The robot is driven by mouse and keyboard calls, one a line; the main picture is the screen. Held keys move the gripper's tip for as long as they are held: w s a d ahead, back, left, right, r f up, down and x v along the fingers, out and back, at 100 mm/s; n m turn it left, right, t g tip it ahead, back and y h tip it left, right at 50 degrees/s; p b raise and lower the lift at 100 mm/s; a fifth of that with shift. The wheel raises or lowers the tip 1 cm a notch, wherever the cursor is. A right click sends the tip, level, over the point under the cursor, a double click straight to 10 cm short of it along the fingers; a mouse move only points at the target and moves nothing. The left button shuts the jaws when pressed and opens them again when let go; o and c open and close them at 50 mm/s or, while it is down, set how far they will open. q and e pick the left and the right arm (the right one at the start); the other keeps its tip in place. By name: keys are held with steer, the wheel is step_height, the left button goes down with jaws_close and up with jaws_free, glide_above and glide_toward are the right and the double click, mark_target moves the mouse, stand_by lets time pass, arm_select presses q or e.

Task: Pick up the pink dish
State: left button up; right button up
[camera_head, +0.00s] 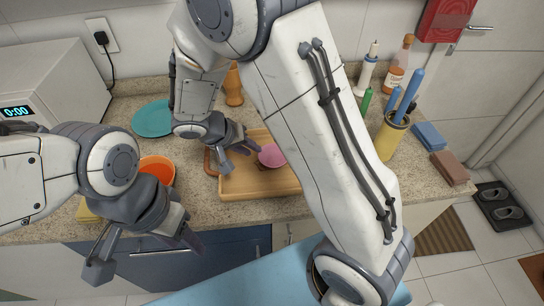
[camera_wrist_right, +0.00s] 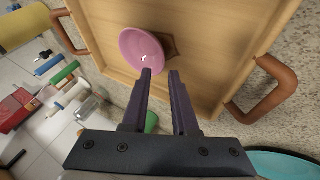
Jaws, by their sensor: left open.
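The pink dish (camera_head: 271,156) sits tilted in a wooden tray (camera_head: 262,189), partly hidden by my right arm in the head view. In the right wrist view the dish (camera_wrist_right: 138,46) leans on a small brown support (camera_wrist_right: 171,46). My right gripper (camera_wrist_right: 160,71) is open with a narrow gap, its fingertips at the dish's near edge. One finger overlaps the dish in the picture; I cannot tell whether they touch. The right gripper (camera_head: 236,158) also shows just left of the dish in the head view. My left gripper (camera_head: 147,250) is open and empty before the counter front.
The tray has brown handles (camera_wrist_right: 278,88). An orange bowl (camera_head: 158,168) and a teal plate (camera_head: 153,118) stand left of it. A yellow utensil holder (camera_head: 391,136), bottles (camera_head: 398,65) and sponges (camera_head: 429,136) stand to the right. A microwave (camera_head: 45,80) is at the far left.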

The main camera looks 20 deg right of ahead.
mark_target(260, 156)
steer(key=p+x, duration=0.1)
steer(key=x, duration=0.4)
steer(key=shift+f, duration=0.25)
jaws_close()
